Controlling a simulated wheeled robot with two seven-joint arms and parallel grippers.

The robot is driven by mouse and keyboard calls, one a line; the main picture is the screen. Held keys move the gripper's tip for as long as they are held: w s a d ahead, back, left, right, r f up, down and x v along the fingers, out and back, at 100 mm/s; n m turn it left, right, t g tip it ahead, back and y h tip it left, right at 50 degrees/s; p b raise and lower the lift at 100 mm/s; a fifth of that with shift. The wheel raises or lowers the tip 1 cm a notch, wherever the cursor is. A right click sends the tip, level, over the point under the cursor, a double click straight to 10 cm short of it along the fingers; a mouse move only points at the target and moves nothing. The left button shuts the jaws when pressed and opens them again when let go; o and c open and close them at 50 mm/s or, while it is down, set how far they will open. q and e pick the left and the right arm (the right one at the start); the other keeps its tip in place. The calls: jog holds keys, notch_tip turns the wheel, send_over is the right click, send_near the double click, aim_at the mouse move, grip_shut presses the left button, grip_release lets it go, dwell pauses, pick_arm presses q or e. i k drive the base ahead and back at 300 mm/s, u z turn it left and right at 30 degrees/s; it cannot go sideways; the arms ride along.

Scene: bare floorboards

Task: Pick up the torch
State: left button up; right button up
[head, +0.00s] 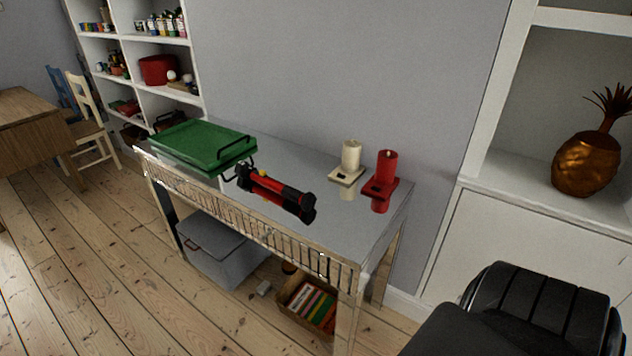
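The torch (275,194) is red and black with a small yellow spot on its side. It lies on its side on the grey-topped side table (290,165), close to the front edge. Its wide black end points to the lower right, and its other end is next to the green tray. Neither of my grippers is in view, and nothing is holding the torch.
A green tray (203,145) with black handles lies on the table's left. A cream candle (351,155) and a red candle (386,166) stand in holders at the right. A grey box (225,255) and book crate (288,308) are below. A black ribbed shape (540,300) fills the lower right.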

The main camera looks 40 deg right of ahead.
aim_at(307, 201)
jog(key=z, duration=1.5)
